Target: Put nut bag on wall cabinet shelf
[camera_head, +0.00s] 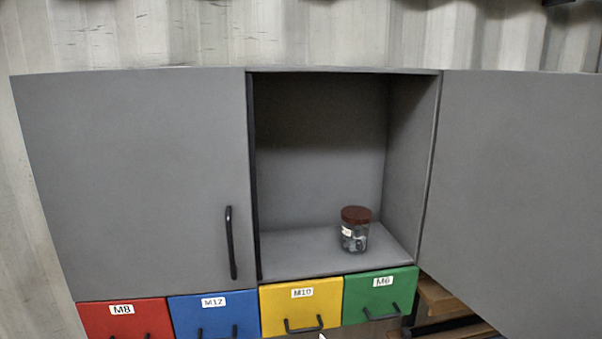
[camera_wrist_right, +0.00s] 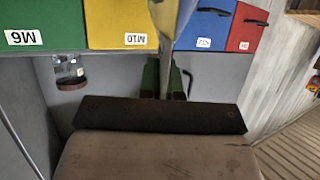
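The grey wall cabinet (camera_head: 150,170) hangs on the wall with its middle compartment open. The bare shelf floor (camera_head: 300,250) shows to the left of a jar. In the right wrist view, which is upside down, my right gripper (camera_wrist_right: 165,82) has green fingers closed around the narrow end of a pale, translucent bag, apparently the nut bag (camera_wrist_right: 172,22). The bag stretches away in front of the yellow and blue drawers; its contents are not clear. In the head view only a small pale tip shows at the bottom edge. My left gripper is not in view.
A jar with a brown lid (camera_head: 356,229) stands at the shelf's right side. The cabinet's right door (camera_head: 520,190) is swung open; the left door is shut. Below are red M8 (camera_head: 125,322), blue M12 (camera_head: 215,315), yellow M10 (camera_head: 300,306) and green M6 (camera_head: 380,294) drawers with protruding handles.

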